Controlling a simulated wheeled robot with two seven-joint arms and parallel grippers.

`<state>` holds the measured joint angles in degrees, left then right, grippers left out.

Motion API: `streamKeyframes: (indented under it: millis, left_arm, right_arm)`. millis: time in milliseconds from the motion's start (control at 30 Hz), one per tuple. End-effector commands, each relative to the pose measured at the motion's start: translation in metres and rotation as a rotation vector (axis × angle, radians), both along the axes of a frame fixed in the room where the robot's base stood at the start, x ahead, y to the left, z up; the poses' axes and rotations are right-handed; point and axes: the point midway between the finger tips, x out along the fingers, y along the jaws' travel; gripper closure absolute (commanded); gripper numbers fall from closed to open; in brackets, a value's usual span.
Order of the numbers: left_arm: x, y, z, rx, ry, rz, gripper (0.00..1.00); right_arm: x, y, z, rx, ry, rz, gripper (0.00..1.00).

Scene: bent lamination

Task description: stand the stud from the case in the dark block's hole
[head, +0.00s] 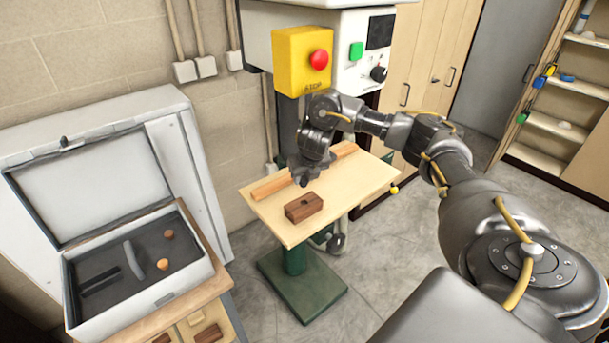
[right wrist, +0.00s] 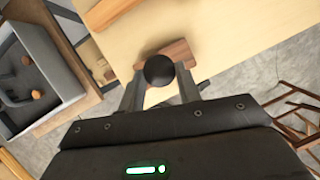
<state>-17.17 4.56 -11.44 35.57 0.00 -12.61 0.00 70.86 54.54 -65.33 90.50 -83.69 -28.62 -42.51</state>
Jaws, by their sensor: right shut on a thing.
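The dark block (head: 304,208) is brown wood and lies on the pale drill-press table, with a small dark spot on its top. My right gripper (head: 303,180) is above the table, just behind the block in the head view. In the right wrist view its fingers (right wrist: 160,88) are shut on the stud, whose dark round head (right wrist: 159,70) faces the camera. The stud's lower part is hidden. The block (right wrist: 178,52) shows partly behind that head. The open case (head: 140,303) stands at the left. My left gripper is out of view.
The case holds two orange-brown knobs (head: 163,264), a grey curved piece (head: 133,256) and a dark slot. A wooden fence strip (head: 271,187) runs along the back of the table (head: 349,195). The yellow stop box (head: 301,68) is above my right wrist. The table's right side is clear.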

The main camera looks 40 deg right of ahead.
Motion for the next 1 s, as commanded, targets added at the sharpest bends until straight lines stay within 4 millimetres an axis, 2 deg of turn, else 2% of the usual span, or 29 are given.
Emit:
streamKeyframes:
  millis: [267,667,733,1000]
  left_arm:
    - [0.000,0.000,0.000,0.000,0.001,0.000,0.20]
    - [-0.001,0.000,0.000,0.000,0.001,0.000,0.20]
    - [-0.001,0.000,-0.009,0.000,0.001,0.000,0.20]
    - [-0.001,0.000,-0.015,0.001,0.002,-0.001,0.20]
  right_arm:
    - [0.000,0.001,-0.010,0.002,0.003,0.004,1.00]
    - [-0.001,0.001,-0.049,0.003,0.005,0.002,1.00]
    - [0.000,0.001,-0.056,0.000,0.002,0.004,1.00]
    - [0.000,0.001,-0.064,0.000,0.001,0.004,1.00]
